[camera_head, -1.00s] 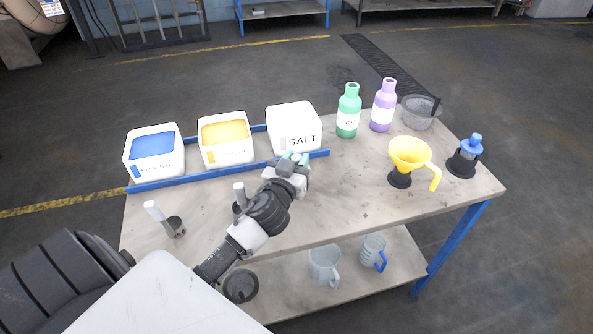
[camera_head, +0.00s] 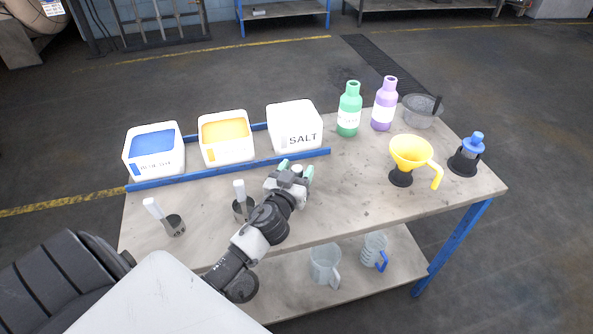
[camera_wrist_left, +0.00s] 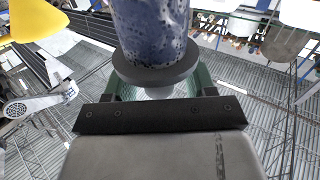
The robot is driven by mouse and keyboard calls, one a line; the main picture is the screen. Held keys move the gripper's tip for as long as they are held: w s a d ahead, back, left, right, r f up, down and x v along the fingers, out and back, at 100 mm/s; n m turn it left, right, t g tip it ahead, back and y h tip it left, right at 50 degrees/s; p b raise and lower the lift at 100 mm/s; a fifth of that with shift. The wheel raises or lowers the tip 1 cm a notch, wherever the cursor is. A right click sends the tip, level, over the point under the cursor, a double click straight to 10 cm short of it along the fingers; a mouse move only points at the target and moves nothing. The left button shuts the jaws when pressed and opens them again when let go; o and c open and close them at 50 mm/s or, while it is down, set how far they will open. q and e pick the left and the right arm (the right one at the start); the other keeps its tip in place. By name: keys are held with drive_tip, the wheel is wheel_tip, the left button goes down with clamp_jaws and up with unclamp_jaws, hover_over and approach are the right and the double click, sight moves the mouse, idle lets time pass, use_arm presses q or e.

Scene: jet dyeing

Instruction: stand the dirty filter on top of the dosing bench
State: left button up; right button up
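The dirty filter (camera_wrist_left: 150,30) shows in the left wrist view as a blue, dark-speckled cylinder with a dark flange (camera_wrist_left: 155,68) and a short pale knob. My left gripper (camera_head: 297,170) is over the front middle of the dosing bench (camera_head: 350,195). Its green fingers stand apart on either side of the pale knob, with gaps visible. In the head view the hand hides most of the filter, so its contact with the bench top is not visible. My right gripper is not in view.
Three bins, blue (camera_head: 155,152), yellow (camera_head: 226,138) and salt (camera_head: 295,126), stand behind a blue rail. Two scoops (camera_head: 174,225) (camera_head: 243,208) lie left of the hand. Green (camera_head: 348,112) and purple (camera_head: 383,106) bottles, a yellow funnel (camera_head: 410,152) and a blue-topped item (camera_head: 470,150) stand right.

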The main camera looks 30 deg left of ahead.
use_arm(q)
drive_tip(key=shift+r, duration=0.15)
drive_tip(key=b+v, duration=0.2)
drive_tip(key=v, duration=1)
drive_tip(key=shift+b, duration=0.3)
idle(0.8)
